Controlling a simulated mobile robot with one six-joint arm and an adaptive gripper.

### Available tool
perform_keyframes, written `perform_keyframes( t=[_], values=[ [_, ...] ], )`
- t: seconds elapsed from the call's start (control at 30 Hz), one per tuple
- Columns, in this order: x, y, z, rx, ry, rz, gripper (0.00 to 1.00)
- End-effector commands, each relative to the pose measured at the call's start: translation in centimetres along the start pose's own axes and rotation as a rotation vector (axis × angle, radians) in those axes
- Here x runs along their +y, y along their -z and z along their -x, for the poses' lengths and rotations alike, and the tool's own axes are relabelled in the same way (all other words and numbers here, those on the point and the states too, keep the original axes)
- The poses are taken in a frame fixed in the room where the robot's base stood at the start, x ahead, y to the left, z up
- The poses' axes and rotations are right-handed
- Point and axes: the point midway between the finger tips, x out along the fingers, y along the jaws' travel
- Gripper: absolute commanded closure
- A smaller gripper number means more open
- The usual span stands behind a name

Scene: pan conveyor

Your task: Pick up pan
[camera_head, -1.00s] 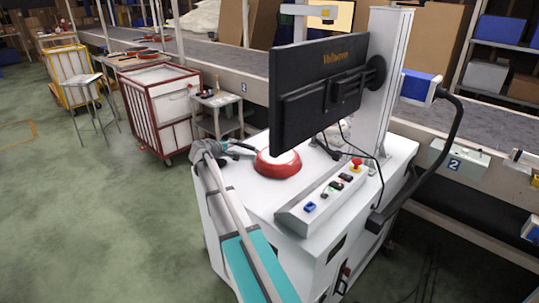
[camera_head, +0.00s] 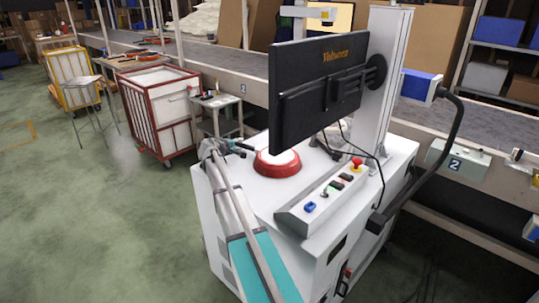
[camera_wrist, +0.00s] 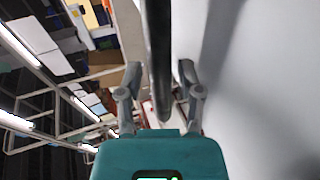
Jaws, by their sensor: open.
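A round red pan (camera_head: 277,164) with a pale middle lies on the white workstation top, left of the monitor. My gripper (camera_head: 251,148) is at the left edge of this top, just left of the pan and close to it. In the wrist view my gripper (camera_wrist: 158,72) has its two fingers spread apart. A long dark bar (camera_wrist: 157,45), which looks like the pan's handle, runs down between the fingers in the picture. I cannot tell whether it touches either finger. In the head view the handle is hard to make out beside my gripper.
The black monitor (camera_head: 322,90) stands behind and right of the pan. A control box (camera_head: 325,197) with buttons is in front right. A small side table (camera_head: 216,101) and a red-framed cart (camera_head: 158,107) stand left. The conveyor (camera_head: 225,58) runs behind.

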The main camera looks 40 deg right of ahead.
Motion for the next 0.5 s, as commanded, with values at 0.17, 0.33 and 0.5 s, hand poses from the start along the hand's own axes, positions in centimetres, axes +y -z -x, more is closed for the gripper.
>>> perform_keyframes(
  t=[0.17,0.33,0.5],
  values=[
    [-0.01,0.03,0.03,0.0,0.0,0.0,0.69],
    [-0.02,0.04,0.05,0.0,0.0,0.0,1.0],
    [-0.03,0.05,0.07,0.001,0.0,0.0,1.0]
  ],
)
